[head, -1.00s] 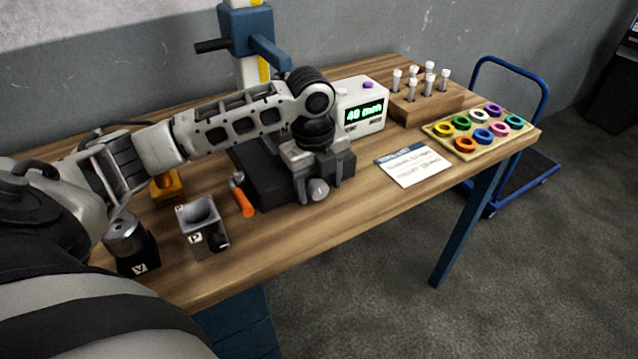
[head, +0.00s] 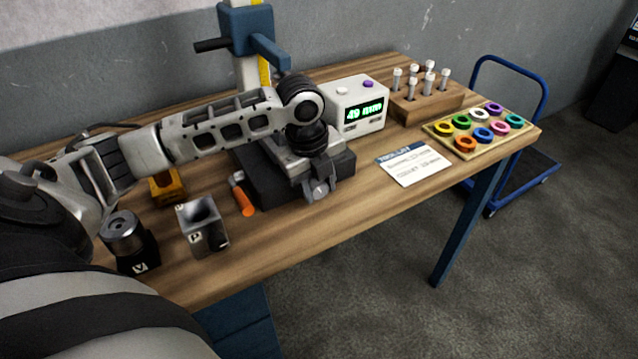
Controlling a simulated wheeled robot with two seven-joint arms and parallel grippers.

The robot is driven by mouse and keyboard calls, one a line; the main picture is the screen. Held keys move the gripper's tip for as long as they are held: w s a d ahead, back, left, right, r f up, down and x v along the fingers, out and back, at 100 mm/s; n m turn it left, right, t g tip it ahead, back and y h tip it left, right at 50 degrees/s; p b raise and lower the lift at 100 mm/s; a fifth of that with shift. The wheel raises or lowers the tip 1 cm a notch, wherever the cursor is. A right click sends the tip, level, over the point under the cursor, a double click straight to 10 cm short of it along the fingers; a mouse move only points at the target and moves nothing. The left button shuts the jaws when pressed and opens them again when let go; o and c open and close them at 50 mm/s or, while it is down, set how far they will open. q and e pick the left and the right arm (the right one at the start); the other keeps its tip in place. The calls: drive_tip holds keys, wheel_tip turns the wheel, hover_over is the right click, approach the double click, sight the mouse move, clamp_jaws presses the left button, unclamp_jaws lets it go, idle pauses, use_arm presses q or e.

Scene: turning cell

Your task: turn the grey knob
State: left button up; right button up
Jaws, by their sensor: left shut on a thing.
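The grey knob (head: 320,189) is on the front of a black vise-like device (head: 265,178) in the middle of the table. My left gripper (head: 319,186) reaches over the device from the left and is shut on the knob. Its fingers hide part of the knob. A white readout box (head: 348,97) behind it shows a green number that looks like 49 mm. My right gripper is not in view.
An orange-handled tool (head: 243,200), a grey block marked P (head: 205,240) and a black-based cylinder (head: 130,243) stand left of the device. A card (head: 412,165), tube rack (head: 430,100) and ring board (head: 478,132) lie right. The front table strip is clear.

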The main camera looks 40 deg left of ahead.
use_arm(q)
drive_tip(key=t, duration=0.1)
drive_tip(key=t+h, duration=0.1)
drive_tip(key=t, duration=0.1)
drive_tip(key=shift+s+a+f, duration=0.15)
drive_tip(key=shift+s+a, duration=0.05)
drive_tip(key=shift+s, duration=0.1)
drive_tip(key=shift+t+h+b, duration=0.55)
drive_tip(key=shift+t+h, duration=0.15)
drive_tip(key=shift+t, duration=0.6)
drive_tip(key=o, duration=1)
drive_tip(key=shift+s, duration=0.1)
